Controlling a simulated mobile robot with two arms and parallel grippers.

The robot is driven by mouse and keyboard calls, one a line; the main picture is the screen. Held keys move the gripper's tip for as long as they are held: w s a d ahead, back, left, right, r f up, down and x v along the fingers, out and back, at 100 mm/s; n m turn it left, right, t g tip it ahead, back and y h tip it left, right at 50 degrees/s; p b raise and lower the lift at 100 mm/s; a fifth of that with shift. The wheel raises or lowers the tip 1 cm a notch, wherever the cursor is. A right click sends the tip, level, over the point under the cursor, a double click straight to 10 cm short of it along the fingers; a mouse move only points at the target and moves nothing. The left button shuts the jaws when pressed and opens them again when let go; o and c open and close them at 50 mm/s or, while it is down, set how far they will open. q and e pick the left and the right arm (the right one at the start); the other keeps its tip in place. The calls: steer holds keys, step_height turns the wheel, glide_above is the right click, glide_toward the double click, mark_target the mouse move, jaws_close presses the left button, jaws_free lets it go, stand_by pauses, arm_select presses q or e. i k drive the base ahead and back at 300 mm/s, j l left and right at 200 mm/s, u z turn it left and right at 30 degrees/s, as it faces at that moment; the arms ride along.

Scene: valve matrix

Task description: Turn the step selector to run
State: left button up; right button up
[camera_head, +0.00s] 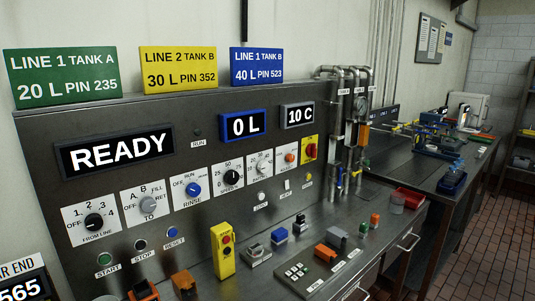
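No label reading "step" is legible. The selector whose markings include RUN is the blue knob (193,189) on a white plate captioned RINSE, in the row of knobs on the steel panel. OFF stands at the plate's left and RUN at its top. The knob's pointer is too small to read surely. Left of it are a grey knob (149,205) captioned TO and a black knob (94,221) captioned FROM LINE. To its right is a black knob (232,177) with a number scale. Neither of my grippers can be made out, and nothing covers the blue knob.
The display (118,153) reads READY; others read 0 L (246,125) and 10 C (299,115). START (104,259), STOP (141,245) and RESET (171,233) buttons sit below. A yellow button box (222,250) and small orange parts (183,282) stand in front. Pipes (343,130) rise right.

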mark_target(193, 189)
steer(key=i+l, duration=0.15)
steer(key=l, duration=0.2)
steer(key=i+l+u, duration=0.15)
steer(key=l, duration=0.15)
steer(key=i+l, duration=0.1)
steer(key=l, duration=0.25)
steer(key=i+l+u, duration=0.1)
steer(key=l, duration=0.25)
steer(key=i+l, duration=0.15)
steer(key=l, duration=0.2)
steer(key=u, duration=0.05)
